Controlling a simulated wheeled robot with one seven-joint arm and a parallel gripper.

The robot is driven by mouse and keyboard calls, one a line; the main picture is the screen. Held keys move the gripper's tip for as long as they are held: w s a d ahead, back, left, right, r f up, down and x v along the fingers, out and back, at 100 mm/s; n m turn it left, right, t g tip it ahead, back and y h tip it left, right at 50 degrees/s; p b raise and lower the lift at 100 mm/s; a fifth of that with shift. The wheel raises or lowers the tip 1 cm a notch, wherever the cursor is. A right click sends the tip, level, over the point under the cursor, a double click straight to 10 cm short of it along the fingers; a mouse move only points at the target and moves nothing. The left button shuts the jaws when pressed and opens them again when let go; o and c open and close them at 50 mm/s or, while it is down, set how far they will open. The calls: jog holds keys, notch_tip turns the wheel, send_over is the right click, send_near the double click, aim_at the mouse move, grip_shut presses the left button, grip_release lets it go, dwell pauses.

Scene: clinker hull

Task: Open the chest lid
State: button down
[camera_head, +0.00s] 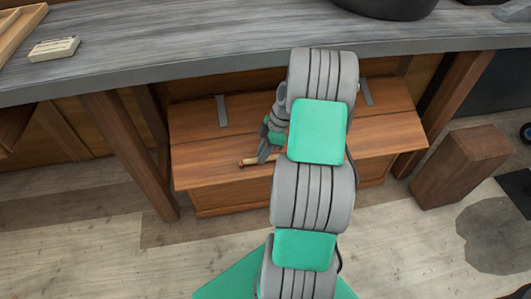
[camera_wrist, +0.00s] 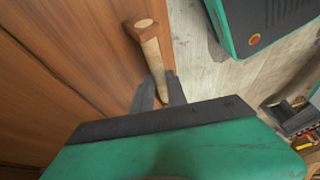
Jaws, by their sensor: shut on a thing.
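The wooden chest (camera_head: 235,200) stands on the floor under the grey workbench. Its brown plank lid (camera_head: 215,155) lies over the box and looks closed, with two grey metal straps towards the back. A round wooden handle (camera_head: 248,162) with a pale end is at the lid's front edge. It also shows in the wrist view (camera_wrist: 152,50), running down between my fingers. My gripper (camera_head: 267,152) is shut on this handle, and its dark fingers (camera_wrist: 158,92) are on both sides of it. My arm hides the lid's middle and right part of the front.
The workbench top (camera_head: 220,45) overhangs the back of the chest. Its legs (camera_head: 128,150) stand at the left and right (camera_head: 445,105). A wooden block (camera_head: 465,165) is on the floor at the right.

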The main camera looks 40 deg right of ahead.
jog(key=shift+w+d+r, duration=0.1)
jog(key=shift+w+r, duration=0.1)
jog(key=shift+r, duration=0.8)
jog(key=shift+w+r+p, duration=0.15)
jog(key=shift+r+p, duration=0.05)
jog(key=shift+p, duration=0.1)
jog(key=c, duration=1.3)
grip_release()
jog(key=shift+f, duration=0.15)
jog(key=s+d+r, duration=0.1)
jog(key=d, duration=0.3)
jog(key=s+d+r+p, duration=0.1)
jog(key=d, duration=0.3)
jog(key=s+d+p, duration=0.1)
jog(key=d, duration=0.3)
jog(key=shift+s+d+r, duration=0.4)
